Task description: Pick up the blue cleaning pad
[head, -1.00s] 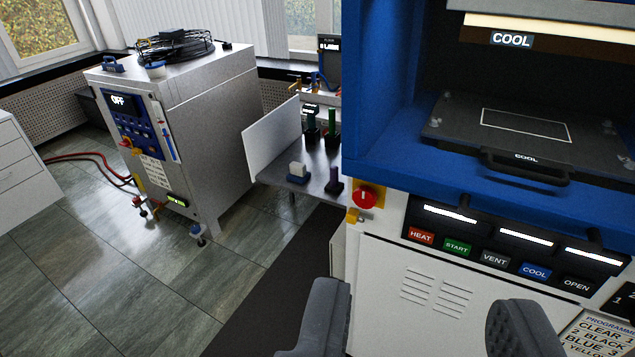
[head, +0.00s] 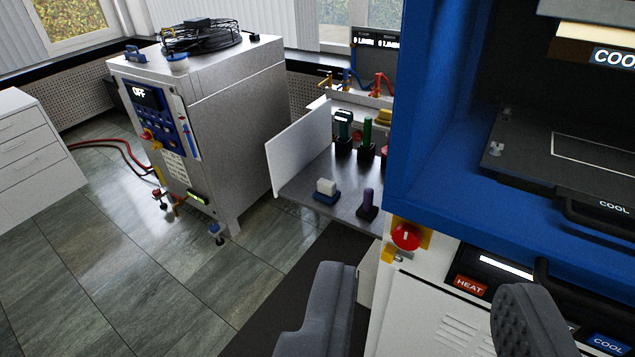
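A small block with a white top and a blue base (head: 326,191) lies on a grey metal side shelf (head: 300,182), left of the blue press. It looks like the cleaning pad, though it is too small to be sure. My gripper (head: 430,300) is open and empty at the bottom of the view, its two grey fingers wide apart. It is in front of the press and appears nearer to me than the shelf. Nothing visible hides the block.
A purple-handled tool (head: 368,203) stands right beside the block, with green-handled tools (head: 367,135) behind. A white upright panel (head: 300,152) edges the shelf's left. The blue press (head: 430,120) bounds the right. A metal cabinet (head: 235,120) stands left; the tiled floor (head: 130,270) before it is open.

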